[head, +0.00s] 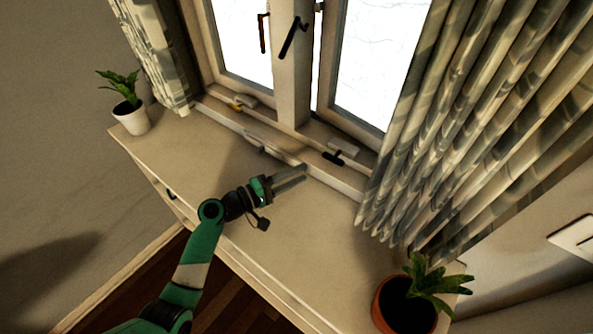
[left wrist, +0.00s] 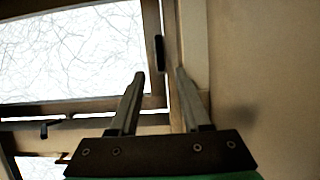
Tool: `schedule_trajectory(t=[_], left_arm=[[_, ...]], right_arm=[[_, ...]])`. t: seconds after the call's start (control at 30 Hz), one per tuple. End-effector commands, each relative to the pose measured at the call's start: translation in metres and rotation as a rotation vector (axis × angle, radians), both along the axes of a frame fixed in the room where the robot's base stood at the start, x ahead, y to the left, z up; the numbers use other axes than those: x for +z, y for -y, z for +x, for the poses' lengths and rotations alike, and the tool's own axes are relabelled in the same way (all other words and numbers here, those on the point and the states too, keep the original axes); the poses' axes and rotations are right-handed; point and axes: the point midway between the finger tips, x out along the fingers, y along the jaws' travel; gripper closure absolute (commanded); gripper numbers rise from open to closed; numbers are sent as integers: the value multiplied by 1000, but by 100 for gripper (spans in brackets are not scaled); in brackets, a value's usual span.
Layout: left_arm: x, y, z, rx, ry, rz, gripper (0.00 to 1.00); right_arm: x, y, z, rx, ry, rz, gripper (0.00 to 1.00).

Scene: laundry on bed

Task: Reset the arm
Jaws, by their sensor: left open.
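My left arm (head: 195,255), green and black, reaches in from the bottom left of the head view. Its gripper (head: 303,174) is over the cabinet top (head: 310,218), close to the window sill, and points right. In the left wrist view the two fingers of my left gripper (left wrist: 160,76) stand apart with nothing between them. Whether the fingers touch the sill cannot be told. My right gripper is not in view.
A window (head: 365,65) with black handles (head: 293,38) stands behind the cabinet. Patterned curtains (head: 470,110) hang at the right. A white-potted plant (head: 131,117) stands at the left, an orange-potted plant (head: 405,305) at the lower right. The cabinet top between them is mostly clear.

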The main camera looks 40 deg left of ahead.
Motion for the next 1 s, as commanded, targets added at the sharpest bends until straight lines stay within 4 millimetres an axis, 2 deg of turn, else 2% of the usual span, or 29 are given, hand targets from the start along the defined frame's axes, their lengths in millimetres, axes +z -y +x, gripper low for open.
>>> schedule_trajectory(t=[0.57,0.67,0.77,0.87,0.9,0.97,1.0], left_arm=[[1,1,0,-2,2,2,52],[14,6,5,-10,24,58,52],[55,24,17,-24,99,240,52],[125,55,29,-11,238,528,52],[159,68,30,12,306,650,52],[210,87,27,67,412,821,52],[243,99,21,116,480,922,52]], right_arm=[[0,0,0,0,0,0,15],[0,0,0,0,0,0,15],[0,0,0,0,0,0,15],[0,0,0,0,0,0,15],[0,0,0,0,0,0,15],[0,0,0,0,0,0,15],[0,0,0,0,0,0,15]])
